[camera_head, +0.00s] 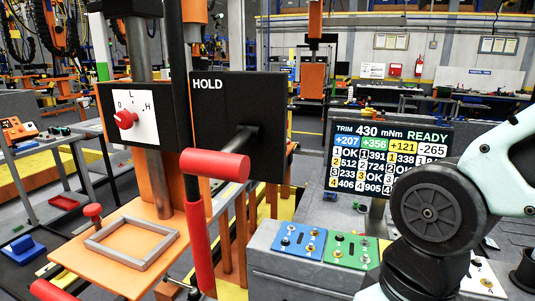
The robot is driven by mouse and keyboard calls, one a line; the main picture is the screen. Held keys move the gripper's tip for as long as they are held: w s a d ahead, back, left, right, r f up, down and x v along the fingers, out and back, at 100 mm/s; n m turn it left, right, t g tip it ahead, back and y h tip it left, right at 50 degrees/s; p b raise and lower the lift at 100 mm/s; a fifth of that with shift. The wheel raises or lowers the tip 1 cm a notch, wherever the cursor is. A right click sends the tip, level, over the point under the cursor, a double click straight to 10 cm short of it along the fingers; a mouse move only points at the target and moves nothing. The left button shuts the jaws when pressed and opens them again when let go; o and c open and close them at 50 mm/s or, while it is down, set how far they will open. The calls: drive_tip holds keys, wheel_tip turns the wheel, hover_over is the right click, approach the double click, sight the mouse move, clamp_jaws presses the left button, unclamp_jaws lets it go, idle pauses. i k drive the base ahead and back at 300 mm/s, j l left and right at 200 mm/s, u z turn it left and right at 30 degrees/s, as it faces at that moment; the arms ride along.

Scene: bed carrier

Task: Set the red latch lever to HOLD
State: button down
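A black panel (222,108) with the white word HOLD at its upper left stands in the middle of the view. A grey shaft (240,140) comes out of it toward me and ends in a red cylindrical grip (215,165), lying nearly level across the panel's lower left. A second red grip (200,250) hangs almost upright below, on a dark post. My gripper is out of view; only part of my arm shows at the right.
An orange table (120,262) with a grey square frame (132,243) stands at the lower left. A screen (388,157) reading READY stands behind blue (299,242) and green (340,249) switch plates. My arm blocks the right side. Dark posts stand close before the panels.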

sight(224, 165)
drive_tip(key=j+u, duration=0.1)
drive_tip(key=u, duration=1.25)
drive_tip(key=z, duration=0.4)
drive_tip(key=k+j, duration=0.05)
